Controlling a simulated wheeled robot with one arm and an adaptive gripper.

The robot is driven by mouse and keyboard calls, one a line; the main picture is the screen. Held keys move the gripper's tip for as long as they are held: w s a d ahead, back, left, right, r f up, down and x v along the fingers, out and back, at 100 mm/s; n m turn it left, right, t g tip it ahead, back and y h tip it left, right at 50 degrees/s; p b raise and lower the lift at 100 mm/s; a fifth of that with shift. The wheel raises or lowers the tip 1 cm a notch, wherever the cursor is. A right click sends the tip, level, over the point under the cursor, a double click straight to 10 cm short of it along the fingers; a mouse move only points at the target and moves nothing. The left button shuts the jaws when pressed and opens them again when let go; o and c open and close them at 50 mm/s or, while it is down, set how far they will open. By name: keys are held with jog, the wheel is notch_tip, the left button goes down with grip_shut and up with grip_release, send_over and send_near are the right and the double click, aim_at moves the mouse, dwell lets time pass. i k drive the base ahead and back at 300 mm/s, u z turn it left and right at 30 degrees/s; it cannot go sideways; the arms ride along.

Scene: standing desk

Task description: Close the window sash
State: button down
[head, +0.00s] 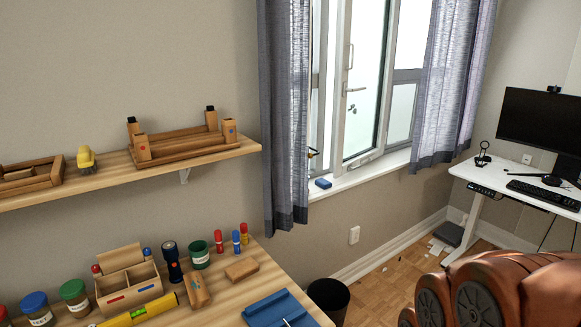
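The window sash (344,95) is a pale-framed glazed panel between the two curtains at the upper middle right. It appears to stand ajar, at an angle to the window frame; I cannot tell how far. A pull handle (350,56) and a lever-like handle (354,89) show on its left side. The white sill (372,170) runs below, with a small blue block (320,183) at its left end. A small brass-coloured fitting (312,153) shows beside the left curtain. The curtain hides part of the window's left side.
Grey curtains (287,120) (450,85) flank the window. A wall shelf (200,156) and a crowded workbench (215,285) stand left. A black bin (328,297) sits below. A white desk (500,181) stands right. A large brown form (545,290), unclear, fills the lower right.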

aim_at(340, 166)
jog(key=i, duration=0.25)
jog(key=z, duration=1.25)
jog(key=i, duration=2.3)
jog(key=u, duration=2.4)
jog(key=i, duration=0.4)
jog(key=u, duration=0.55)
